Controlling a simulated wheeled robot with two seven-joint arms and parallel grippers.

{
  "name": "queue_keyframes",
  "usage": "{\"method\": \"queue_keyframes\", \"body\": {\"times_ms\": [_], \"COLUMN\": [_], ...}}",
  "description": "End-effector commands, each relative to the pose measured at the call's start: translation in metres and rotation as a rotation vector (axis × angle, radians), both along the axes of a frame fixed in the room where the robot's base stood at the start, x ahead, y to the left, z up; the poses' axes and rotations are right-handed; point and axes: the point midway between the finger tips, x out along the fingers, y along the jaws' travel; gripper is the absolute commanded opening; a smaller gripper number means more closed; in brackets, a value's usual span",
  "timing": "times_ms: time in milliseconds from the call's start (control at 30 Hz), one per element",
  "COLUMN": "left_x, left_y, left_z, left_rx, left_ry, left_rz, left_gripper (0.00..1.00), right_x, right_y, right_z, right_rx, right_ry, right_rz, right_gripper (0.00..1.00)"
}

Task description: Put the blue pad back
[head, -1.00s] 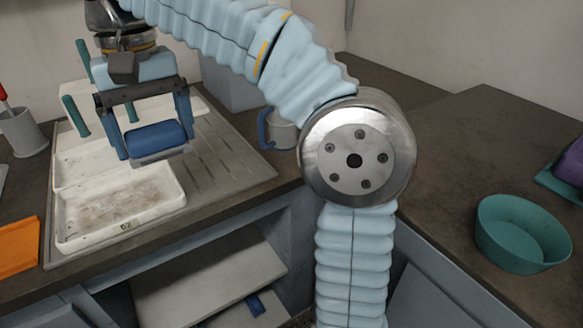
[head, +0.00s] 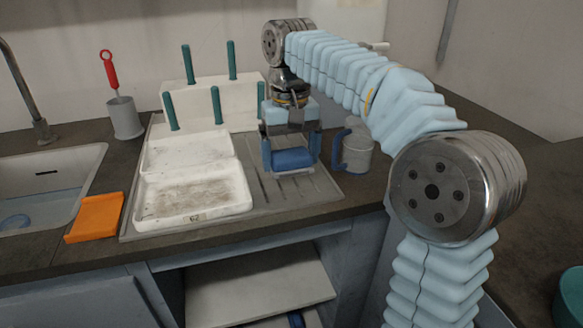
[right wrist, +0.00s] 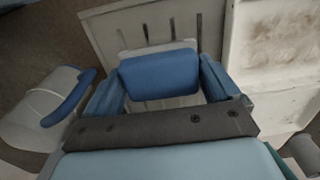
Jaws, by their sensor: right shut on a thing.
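The blue pad (head: 292,158) is a small rounded block with a pale grey layer along its lower edge. My right gripper (head: 291,161) is shut on it, with one blue finger at each end. The pad is over the ribbed drainer (head: 322,186), right of the white trays. I cannot tell whether it touches the drainer. The right wrist view shows the pad (right wrist: 160,75) between both fingers, with drainer slots beyond it. My left gripper is not in view.
A grey mug (head: 357,155) with a blue handle stands close right of the gripper. White trays (head: 200,214) and a rack with teal pegs (head: 232,60) are left. An orange tray (head: 95,218), sink (head: 45,165) and red-handled brush (head: 110,72) lie further left. A teal bowl (head: 573,297) is right.

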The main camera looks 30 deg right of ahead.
Motion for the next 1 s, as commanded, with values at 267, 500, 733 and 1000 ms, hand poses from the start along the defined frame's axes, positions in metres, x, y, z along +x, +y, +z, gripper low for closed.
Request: {"method": "queue_keyframes", "body": {"times_ms": [267,500,733,1000], "left_x": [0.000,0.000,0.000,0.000], "left_y": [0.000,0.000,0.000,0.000], "left_z": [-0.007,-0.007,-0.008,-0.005], "left_rx": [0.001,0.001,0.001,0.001], "left_ry": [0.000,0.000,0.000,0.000], "left_rz": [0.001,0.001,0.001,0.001], "left_gripper": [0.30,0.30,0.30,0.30], "right_x": [0.002,0.002,0.002,0.002], "right_y": [-0.004,-0.004,-0.004,-0.004], "right_z": [-0.036,-0.036,-0.039,-0.032], "right_rx": [0.000,-0.001,-0.001,-0.001], "right_ry": [0.000,-0.001,0.000,-0.002], "right_rz": [0.000,-0.001,-0.001,-0.001], "right_gripper": [0.61,0.61,1.00,1.00]}}
